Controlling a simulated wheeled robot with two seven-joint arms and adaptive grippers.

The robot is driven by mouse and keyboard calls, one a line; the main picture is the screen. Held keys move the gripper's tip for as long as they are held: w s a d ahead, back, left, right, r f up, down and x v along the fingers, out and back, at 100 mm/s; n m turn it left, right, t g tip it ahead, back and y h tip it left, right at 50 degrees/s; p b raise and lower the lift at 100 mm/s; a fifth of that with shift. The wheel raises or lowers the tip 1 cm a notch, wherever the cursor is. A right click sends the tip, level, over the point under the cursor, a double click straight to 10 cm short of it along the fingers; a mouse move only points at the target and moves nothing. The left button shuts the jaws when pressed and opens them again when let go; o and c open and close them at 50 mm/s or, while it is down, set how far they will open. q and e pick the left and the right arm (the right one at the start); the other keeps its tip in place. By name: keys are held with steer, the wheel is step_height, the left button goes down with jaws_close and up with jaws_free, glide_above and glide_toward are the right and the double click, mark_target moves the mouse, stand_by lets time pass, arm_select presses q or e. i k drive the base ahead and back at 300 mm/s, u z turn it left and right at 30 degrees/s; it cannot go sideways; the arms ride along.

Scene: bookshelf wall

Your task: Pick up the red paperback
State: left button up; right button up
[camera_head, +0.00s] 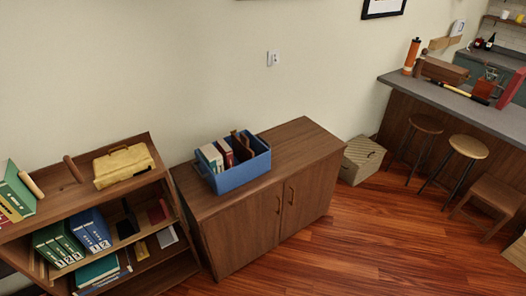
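A dark red book (225,151) stands in a blue crate (244,179) on a brown cabinet, among pale and green books. A small dark red item (157,212) is on the bookshelf's middle level. A larger red item (511,88) stands tilted on the counter at the right edge. I cannot tell which of these is the red paperback. Neither of my grippers is in view.
The bookshelf (75,198) at left holds binders and a yellow bag (124,165). The cabinet top (297,142) is clear right of the crate. A woven box (361,160) and stools (468,147) stand near the counter. Open wood floor (345,245) lies in front.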

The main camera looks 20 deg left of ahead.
mark_target(226, 152)
steer(key=z, duration=0.6)
steer(key=i, duration=2.25)
steer(key=u, duration=1.4)
steer(key=i, duration=0.75)
steer(key=u, duration=0.8)
